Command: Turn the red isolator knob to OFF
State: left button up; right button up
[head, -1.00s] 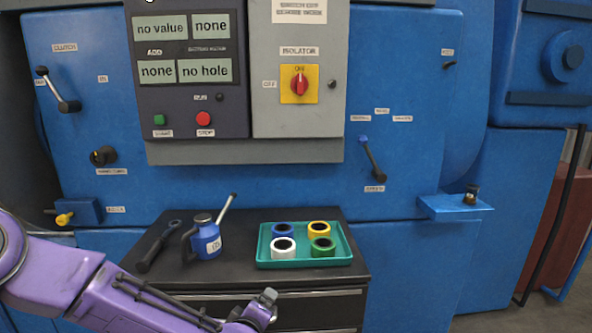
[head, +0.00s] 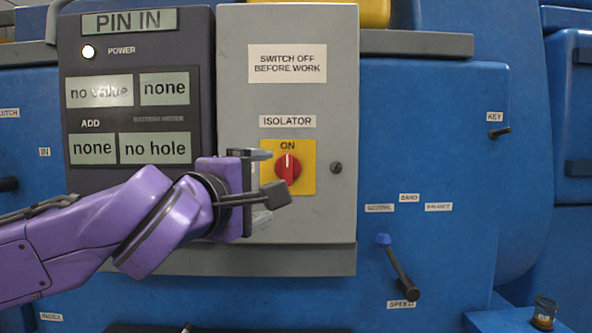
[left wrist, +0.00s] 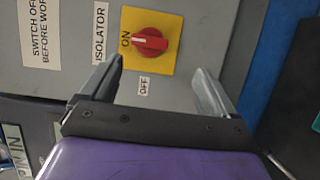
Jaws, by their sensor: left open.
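The red isolator knob (head: 287,168) sits on a yellow plate (head: 304,184) on the grey cabinet door. Its white mark points up at the ON label. My left gripper (head: 268,172) is in front of the door, just left of the knob, and its fingers partly cover the plate's left side. In the left wrist view the knob (left wrist: 150,42) lies ahead of the open fingers (left wrist: 165,80), apart from them. The OFF label (left wrist: 144,87) shows between the fingers there; in the head view it is hidden. The right gripper is out of view.
A dark panel (head: 190,60) with displays and a lit power lamp (head: 89,52) stands left of the door. A small dark door latch (head: 336,168) is right of the knob.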

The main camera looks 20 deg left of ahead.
aim_at(284, 171)
pick_arm(q)
jog(key=w+p, duration=0.1)
jog(key=w, duration=0.2)
jog(key=w+r, duration=0.1)
jog(key=w, duration=0.2)
jog(key=w+d+p, duration=0.1)
jog(key=w, duration=0.2)
jog(key=shift+w+r+p, duration=0.15)
jog(key=shift+r+p, duration=0.1)
jog(key=shift+p, duration=0.1)
jog(key=c, duration=1.1)
jog(key=shift+o, duration=0.2)
